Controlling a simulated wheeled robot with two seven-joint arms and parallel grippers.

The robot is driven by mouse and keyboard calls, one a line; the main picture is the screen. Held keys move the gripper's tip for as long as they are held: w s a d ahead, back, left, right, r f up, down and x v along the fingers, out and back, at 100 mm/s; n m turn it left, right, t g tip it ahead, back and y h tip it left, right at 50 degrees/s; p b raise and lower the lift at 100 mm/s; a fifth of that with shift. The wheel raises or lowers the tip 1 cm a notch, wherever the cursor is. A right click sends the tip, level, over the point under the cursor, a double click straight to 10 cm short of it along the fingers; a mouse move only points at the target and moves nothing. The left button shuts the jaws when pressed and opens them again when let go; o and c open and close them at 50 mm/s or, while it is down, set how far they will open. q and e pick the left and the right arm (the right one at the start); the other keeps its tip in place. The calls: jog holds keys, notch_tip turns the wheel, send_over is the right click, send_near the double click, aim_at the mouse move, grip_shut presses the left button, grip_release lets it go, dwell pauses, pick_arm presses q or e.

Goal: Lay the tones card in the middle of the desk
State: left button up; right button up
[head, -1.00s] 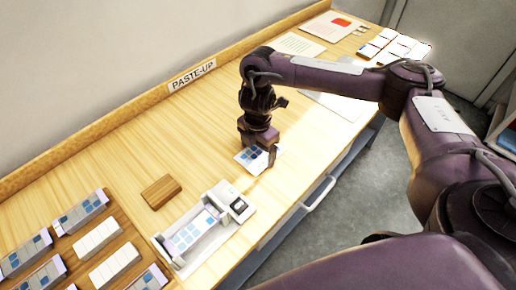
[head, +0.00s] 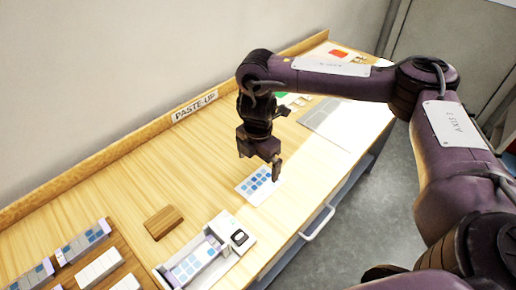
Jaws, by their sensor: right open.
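A white card with a grid of blue squares (head: 258,186), which looks like the tones card, lies flat on the wooden desk (head: 205,175). My right gripper (head: 262,172) is open just above the card's far right part, pointing down, and appears apart from it. A similar blue-squared card (head: 190,265) lies in a white tray-like device (head: 222,258) at the front. My left gripper is not in view.
A wooden block (head: 163,222) lies left of the device. Racks with blue and white card stacks (head: 82,243) stand at the lower left. A grey panel (head: 325,118) lies further back. A PASTE-UP label (head: 194,105) is on the back ledge. Desk around the card is clear.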

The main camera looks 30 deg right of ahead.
jog(key=shift+r, duration=1.85)
